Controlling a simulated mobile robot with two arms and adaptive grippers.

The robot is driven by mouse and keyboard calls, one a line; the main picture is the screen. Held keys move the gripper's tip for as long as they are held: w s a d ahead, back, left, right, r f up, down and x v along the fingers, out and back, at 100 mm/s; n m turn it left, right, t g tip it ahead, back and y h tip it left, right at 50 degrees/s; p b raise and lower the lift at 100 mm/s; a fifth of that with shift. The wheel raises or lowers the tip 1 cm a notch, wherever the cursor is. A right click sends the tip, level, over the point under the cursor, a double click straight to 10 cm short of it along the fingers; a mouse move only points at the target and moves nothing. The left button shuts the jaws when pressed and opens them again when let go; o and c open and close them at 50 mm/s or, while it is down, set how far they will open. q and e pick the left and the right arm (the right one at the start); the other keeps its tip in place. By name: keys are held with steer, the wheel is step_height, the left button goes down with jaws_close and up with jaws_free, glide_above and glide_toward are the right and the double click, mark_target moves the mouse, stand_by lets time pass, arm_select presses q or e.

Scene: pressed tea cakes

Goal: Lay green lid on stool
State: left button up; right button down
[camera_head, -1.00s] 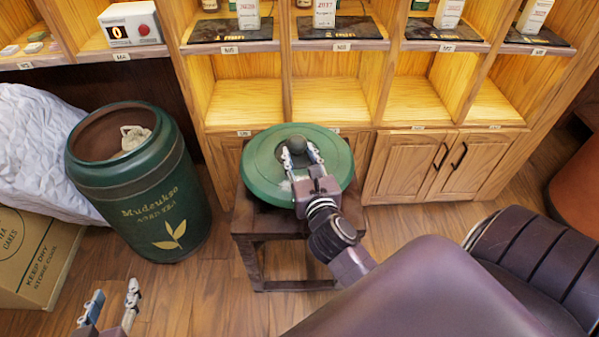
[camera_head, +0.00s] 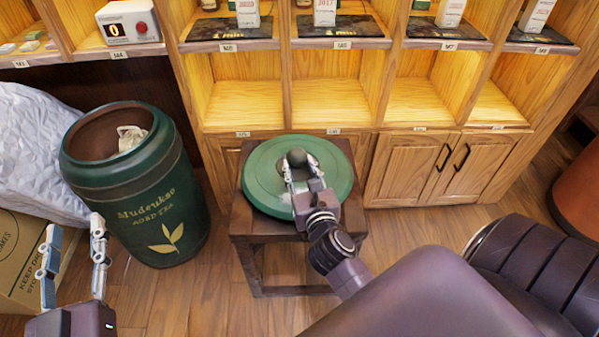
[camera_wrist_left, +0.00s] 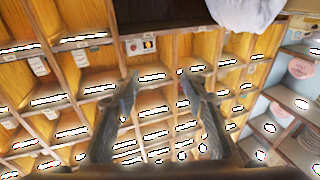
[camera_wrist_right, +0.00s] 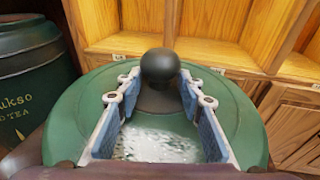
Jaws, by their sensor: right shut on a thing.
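The green lid (camera_head: 265,185) is round with a dark ball knob (camera_head: 297,157) at its centre. It lies flat over the top of the dark wooden stool (camera_head: 243,225) and appears to rest on it. My right gripper (camera_head: 300,170) is shut on the knob, with a finger on each side; the right wrist view shows the lid (camera_wrist_right: 245,120) and knob (camera_wrist_right: 160,66) between the fingers. My left gripper (camera_head: 73,230) is open and empty, at the lower left in front of the green canister. The left wrist view shows its spread fingers (camera_wrist_left: 160,85).
The open green tea canister (camera_head: 185,210) stands left of the stool, with a pale cloth bundle (camera_head: 131,139) inside. A cardboard box (camera_head: 20,260) and white sheet (camera_head: 35,140) are further left. Wooden shelves (camera_head: 330,100) and cabinet doors (camera_head: 430,170) stand behind the stool.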

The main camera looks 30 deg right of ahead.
arm_select(q)
steer(key=shift+s+d+r+t, duration=0.1)
steer(key=shift+s+r+t, duration=0.1)
steer(key=shift+r+t, duration=0.8)
arm_select(e)
steer(key=shift+f, duration=0.2)
arm_select(q)
steer(key=shift+r, duration=0.4)
arm_select(e)
steer(key=shift+f, duration=0.1)
steer(key=c, duration=1.3)
jaws_free()
steer(key=shift+f, duration=0.15)
arm_select(q)
steer(key=shift+g, duration=0.3)
